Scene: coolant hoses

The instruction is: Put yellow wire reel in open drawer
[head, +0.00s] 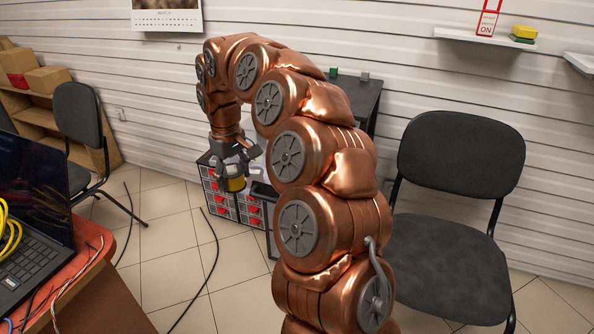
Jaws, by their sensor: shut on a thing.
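My gripper (236,180) points down and is shut on the yellow wire reel (236,185). Only a small yellow part of the reel shows between the dark fingers. The reel is in front of a small drawer cabinet (213,200) with several red-handled drawers. A dark tray-like part (263,189), perhaps the open drawer, shows just right of the reel, partly hidden by my arm. I cannot tell how high the reel is above it.
A black chair (460,155) stands at right and another chair (78,112) at left. A dark table (360,95) is behind my arm. A laptop (35,225) sits on the red desk (85,262). Black hoses (213,255) lie on the tiled floor.

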